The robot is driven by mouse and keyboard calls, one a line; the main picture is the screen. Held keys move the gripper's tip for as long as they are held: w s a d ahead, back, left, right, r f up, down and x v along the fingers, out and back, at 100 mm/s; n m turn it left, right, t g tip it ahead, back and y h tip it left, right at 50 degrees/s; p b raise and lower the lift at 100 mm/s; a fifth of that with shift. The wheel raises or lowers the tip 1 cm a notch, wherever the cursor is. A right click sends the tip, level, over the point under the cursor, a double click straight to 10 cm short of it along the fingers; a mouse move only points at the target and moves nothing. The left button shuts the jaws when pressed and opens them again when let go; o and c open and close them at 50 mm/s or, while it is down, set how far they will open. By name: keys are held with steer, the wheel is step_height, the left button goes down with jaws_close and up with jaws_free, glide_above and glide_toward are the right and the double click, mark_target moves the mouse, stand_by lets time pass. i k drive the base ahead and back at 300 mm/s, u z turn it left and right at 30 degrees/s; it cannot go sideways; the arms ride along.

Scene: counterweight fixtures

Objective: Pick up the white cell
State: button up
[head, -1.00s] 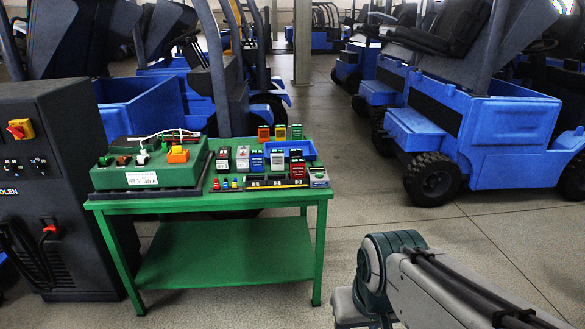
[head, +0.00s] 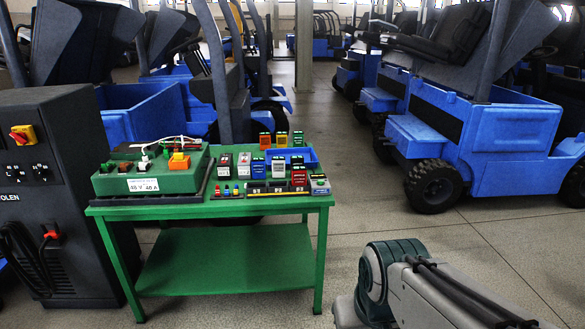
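The green table (head: 190,211) stands left of the middle in the head view and bears several small battery-like cells. A white cell (head: 279,168) stands upright in the front row, between a blue cell (head: 258,168) and a red cell (head: 298,175). Two other pale, greyish-white cells (head: 244,168) and (head: 225,168) stand to its left, so I cannot tell for sure which one is the white cell of the task. My gripper is not in view; only a part of my arm shows at lower right, apart from the table.
A blue tray (head: 312,157) lies behind the cells, with orange, yellow and green cells (head: 298,139) near it. A green battery box (head: 140,185) fills the table's left side. A dark cabinet (head: 60,180) stands left; blue trucks (head: 515,130) stand right. Floor right of the table is open.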

mark_target(278, 163)
steer(key=u, duration=0.55)
steer(key=i, duration=0.8)
steer(key=u, duration=0.65)
steer(key=i, duration=1.25)
steer(key=z, duration=1.05)
steer(key=i, duration=0.85)
steer(key=z, duration=0.9)
